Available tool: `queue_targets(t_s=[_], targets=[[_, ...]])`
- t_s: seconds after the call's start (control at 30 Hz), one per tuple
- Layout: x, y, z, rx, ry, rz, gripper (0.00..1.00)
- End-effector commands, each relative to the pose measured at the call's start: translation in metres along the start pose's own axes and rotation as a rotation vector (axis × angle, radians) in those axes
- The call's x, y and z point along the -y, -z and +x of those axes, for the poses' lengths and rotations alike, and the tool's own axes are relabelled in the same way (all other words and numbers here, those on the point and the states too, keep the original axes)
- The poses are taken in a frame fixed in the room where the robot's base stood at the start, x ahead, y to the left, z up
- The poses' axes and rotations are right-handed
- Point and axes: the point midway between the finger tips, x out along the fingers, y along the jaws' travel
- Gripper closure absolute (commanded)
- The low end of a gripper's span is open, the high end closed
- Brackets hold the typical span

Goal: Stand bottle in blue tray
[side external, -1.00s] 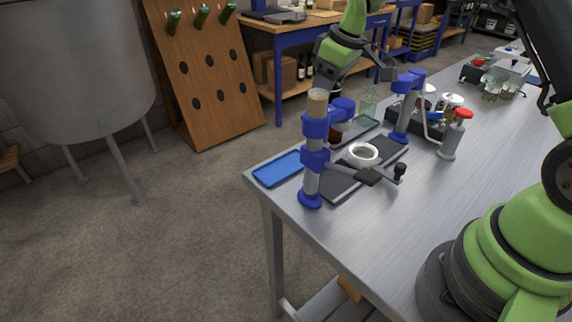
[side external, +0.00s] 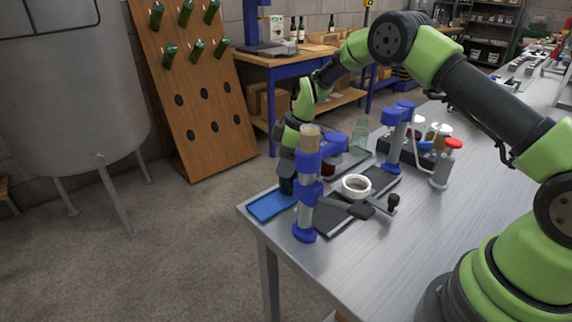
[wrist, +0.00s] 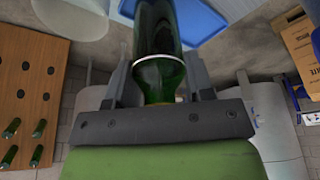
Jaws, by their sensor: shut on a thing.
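The blue tray (side external: 268,206) lies flat at the near left corner of the metal table. My gripper (wrist: 160,78) is shut on a dark green glass bottle (wrist: 157,62), with one finger on each side of it. In the side view my gripper (side external: 286,165) is low, just behind the blue-collared column, which partly hides it. A dark bit of the bottle (side external: 286,187) shows below it, by the tray's far right edge. I cannot tell whether the bottle touches the tray.
The blue-collared column (side external: 310,190) stands close to the tray's right. Beside it are a white ring (side external: 356,186) on a dark plate and a second blue-collared post (side external: 393,140). A clear bottle (side external: 360,135) stands behind. A red-topped bottle (side external: 447,163) is farther right.

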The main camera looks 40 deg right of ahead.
Motion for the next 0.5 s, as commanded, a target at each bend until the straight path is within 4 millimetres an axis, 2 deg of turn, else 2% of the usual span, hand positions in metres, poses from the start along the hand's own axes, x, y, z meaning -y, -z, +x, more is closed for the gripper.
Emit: queue_targets(t_s=[0.07, 0.4, 0.43, 0.5], targets=[[0.0000, -0.0027, 0.0085, 0.000, 0.000, 0.001, 0.83], [-0.0003, -0.0033, 0.0113, -0.001, -0.002, 0.001, 0.83], [-0.0002, -0.0037, 0.0119, -0.001, -0.001, 0.001, 0.50], [-0.0002, -0.0035, 0.0115, -0.001, -0.001, 0.001, 0.33]])
